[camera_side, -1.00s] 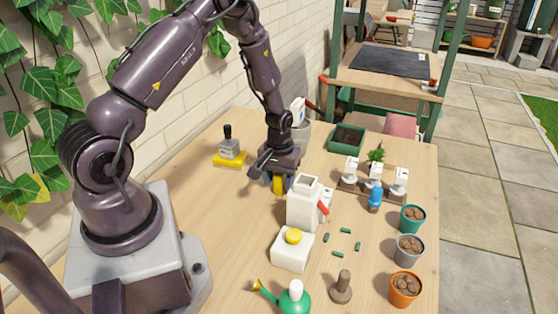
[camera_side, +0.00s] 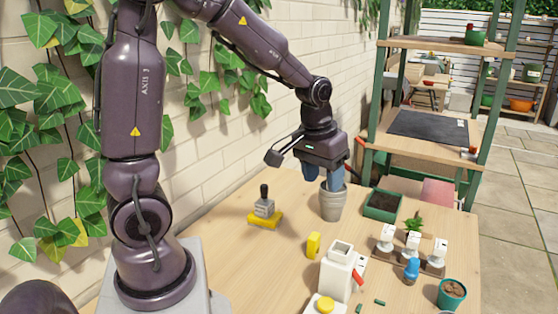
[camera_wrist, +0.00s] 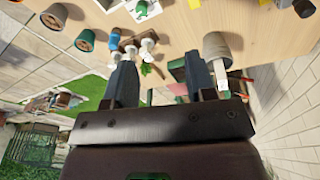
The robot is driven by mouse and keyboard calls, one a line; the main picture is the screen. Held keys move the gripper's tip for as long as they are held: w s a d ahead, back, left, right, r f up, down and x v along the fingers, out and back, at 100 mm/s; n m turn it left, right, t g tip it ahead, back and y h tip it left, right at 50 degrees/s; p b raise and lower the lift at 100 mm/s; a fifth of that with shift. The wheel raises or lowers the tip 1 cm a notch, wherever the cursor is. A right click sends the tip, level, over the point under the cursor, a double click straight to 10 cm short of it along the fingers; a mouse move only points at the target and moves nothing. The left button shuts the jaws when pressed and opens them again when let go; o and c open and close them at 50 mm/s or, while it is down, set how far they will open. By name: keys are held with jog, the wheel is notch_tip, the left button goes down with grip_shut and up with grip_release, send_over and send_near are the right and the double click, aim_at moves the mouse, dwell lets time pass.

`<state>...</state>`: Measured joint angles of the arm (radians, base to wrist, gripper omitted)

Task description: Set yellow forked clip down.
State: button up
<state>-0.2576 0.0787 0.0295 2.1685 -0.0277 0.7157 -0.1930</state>
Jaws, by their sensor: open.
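I cannot pick out the clip for sure in the wrist view.
A stamp-like tool on a yellow base (camera_side: 264,214) stands at the left. A green tray of soil (camera_side: 382,206), several white-topped holders (camera_side: 386,238) with a blue item (camera_side: 412,268), and a teal pot (camera_side: 451,293) are at the right. Bare table lies around the clip.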

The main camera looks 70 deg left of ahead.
jog(key=s+d+r+m+t, duration=0.3)
jog(key=s+d+r+m, duration=0.2)
jog(key=s+d+r, duration=0.4)
jog(key=s, duration=0.3)
jog(key=shift+s+r+m+t, duration=0.2)
jog(key=shift+r+m+t, duration=0.1)
jog(key=shift+r+m, duration=0.1)
